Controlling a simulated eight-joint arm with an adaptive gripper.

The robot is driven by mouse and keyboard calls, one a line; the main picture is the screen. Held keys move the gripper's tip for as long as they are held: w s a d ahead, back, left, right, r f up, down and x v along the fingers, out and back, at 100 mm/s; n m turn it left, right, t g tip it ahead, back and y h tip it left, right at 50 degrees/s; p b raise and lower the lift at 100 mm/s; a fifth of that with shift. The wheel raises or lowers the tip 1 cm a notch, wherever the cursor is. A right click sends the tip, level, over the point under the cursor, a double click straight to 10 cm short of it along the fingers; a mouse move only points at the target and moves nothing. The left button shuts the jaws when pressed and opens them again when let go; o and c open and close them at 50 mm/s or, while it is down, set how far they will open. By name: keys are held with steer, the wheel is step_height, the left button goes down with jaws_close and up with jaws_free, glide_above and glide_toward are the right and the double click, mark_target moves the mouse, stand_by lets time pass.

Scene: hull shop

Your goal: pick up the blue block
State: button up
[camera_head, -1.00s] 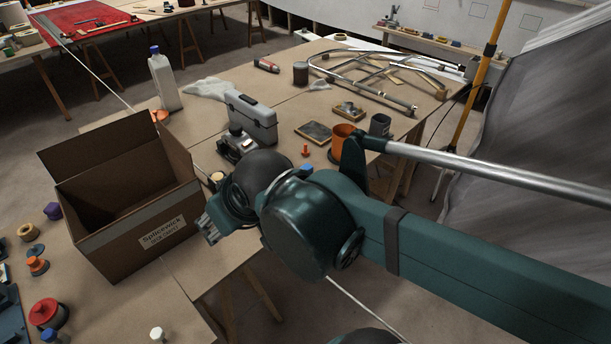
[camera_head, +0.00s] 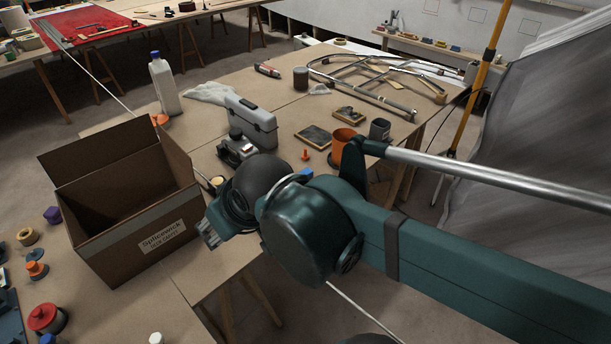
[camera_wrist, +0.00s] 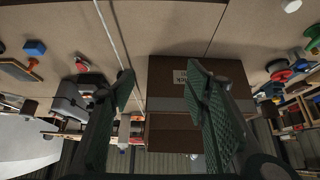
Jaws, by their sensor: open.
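The blue block (camera_head: 306,172) is small and sits on the table just behind my arm, its lower part hidden by the arm. In the wrist view the blue block (camera_wrist: 34,47) shows at the far left, well outside the fingers. My gripper (camera_head: 209,236) is beside the front right of the cardboard box, left of the block in the head view. In the wrist view my gripper (camera_wrist: 160,74) has its two green fingers wide apart with nothing held between them. The box shows beyond and between them.
The open cardboard box (camera_head: 150,238) stands close by the gripper. A grey case (camera_head: 252,122) stands behind the arm. An orange cone (camera_head: 304,155) is close to the block, with an orange cup (camera_head: 342,141) to its right. Bare table lies left of the cone.

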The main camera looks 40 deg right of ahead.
steer(key=shift+c, duration=0.9)
steer(key=w+d+m+g+h+p, duration=0.25)
steer(key=w+d+m, duration=0.3)
steer(key=d, duration=0.35)
steer(key=w+d+m+g+h+p, duration=0.1)
steer(key=w+d+m+p, duration=0.3)
steer(key=w+d, duration=0.4)
steer(key=d+f+m+g+p, duration=0.1)
steer(key=d+f+m, duration=0.2)
steer(key=d, duration=0.3)
steer(key=d+f+m+g+p, duration=0.1)
steer(key=d+f+m+p, duration=0.1)
steer(key=d, duration=0.5)
steer(key=w+d+f+m+g+h+p, duration=0.1)
steer(key=d+f+m+g+p, duration=0.1)
steer(key=d+f+m, duration=0.2)
steer(key=shift+d+f, duration=0.9)
steer(key=shift+d, duration=0.55)
steer(key=shift+f, duration=0.15)
